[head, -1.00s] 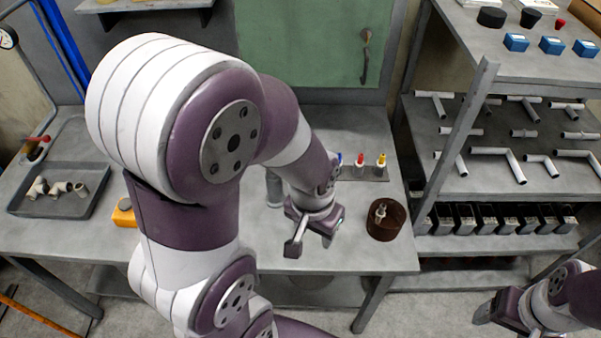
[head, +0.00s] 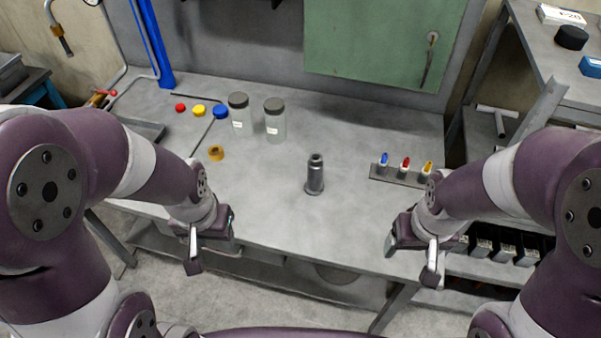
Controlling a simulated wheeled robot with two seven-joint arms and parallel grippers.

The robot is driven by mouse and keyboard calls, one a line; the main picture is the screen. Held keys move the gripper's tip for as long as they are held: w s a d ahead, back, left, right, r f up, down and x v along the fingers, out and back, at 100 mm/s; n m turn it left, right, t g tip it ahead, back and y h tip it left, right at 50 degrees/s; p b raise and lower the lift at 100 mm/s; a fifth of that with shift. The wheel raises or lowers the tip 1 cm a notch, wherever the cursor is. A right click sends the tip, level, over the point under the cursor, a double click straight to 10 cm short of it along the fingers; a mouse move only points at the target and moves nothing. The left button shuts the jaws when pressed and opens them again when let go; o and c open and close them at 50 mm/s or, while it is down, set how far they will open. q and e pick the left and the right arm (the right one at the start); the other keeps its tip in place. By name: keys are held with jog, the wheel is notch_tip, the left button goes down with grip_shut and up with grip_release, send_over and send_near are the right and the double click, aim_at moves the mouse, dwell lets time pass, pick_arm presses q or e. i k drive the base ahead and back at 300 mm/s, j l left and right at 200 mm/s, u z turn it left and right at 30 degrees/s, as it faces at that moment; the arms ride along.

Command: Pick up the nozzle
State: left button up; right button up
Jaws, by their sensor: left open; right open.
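A dark grey metal piece with a flared foot and narrower top, which looks like the nozzle (head: 315,176), stands upright in the middle of the workbench (head: 290,215). Nothing touches it. My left gripper (head: 208,245) is open and empty at the bench's front edge, left of and nearer than the nozzle. My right gripper (head: 412,254) is open and empty near the front right edge, right of the nozzle.
A small rack (head: 396,177) holds blue, red and yellow-tipped items at right. Shelving stands far right. Bench around the nozzle is clear.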

aim_at(426, 171)
jog(key=i+l+z, duration=0.15)
jog(key=z, duration=0.75)
jog(key=i+l+u, duration=0.15)
jog(key=l, duration=0.75)
jog(key=l+u, duration=0.1)
jog(key=l, duration=0.8)
jog(key=i+l, duration=0.35)
jog(key=i, duration=0.25)
